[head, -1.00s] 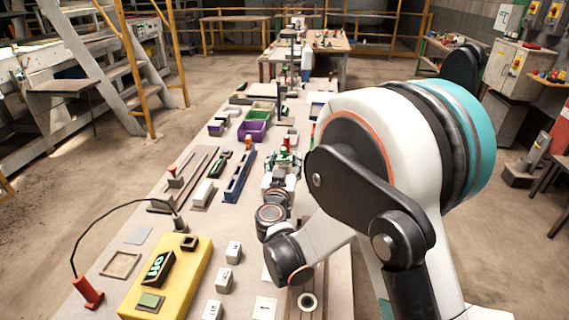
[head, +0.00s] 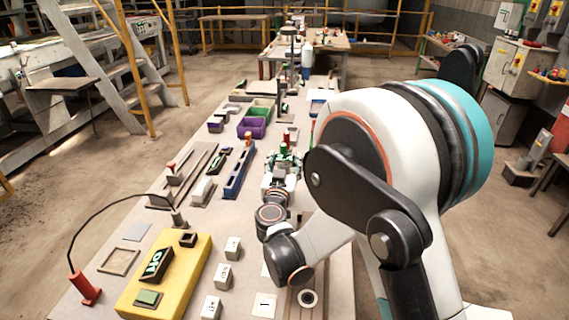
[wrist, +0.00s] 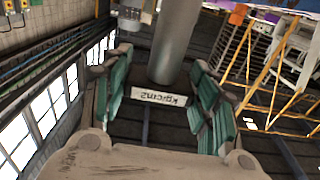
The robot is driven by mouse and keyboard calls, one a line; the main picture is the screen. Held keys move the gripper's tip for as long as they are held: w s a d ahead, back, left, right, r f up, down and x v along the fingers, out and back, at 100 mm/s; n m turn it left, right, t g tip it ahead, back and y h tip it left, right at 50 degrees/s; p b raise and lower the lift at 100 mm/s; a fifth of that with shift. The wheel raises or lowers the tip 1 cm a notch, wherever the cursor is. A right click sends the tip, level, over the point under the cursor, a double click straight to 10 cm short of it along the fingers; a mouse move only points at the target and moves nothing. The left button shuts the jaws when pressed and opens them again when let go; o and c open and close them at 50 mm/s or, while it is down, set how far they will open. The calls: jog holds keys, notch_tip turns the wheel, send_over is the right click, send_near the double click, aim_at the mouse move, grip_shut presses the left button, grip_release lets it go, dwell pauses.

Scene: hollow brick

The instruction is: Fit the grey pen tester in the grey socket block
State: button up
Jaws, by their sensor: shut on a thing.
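In the wrist view, a thick grey cylinder, which looks like the grey pen tester (wrist: 167,50), lies between the green fingers of my gripper (wrist: 160,75). My gripper is shut on it; the contact itself is not clear. In the head view, my gripper (head: 284,160) is over the right side of the long table, and the tester cannot be made out there. A light grey block (head: 203,191) lies left of my gripper; I cannot tell whether it is the grey socket block.
A blue rail (head: 237,178) and a purple bin (head: 252,128) are left of and beyond my gripper.

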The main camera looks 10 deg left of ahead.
jog(key=shift+f+b, duration=0.65)
jog(key=shift+f, duration=0.15)
jog(key=o, duration=1.1)
jog(key=shift+c, duration=0.2)
jog(key=s, duration=1.2)
jog(key=shift+d, duration=0.45)
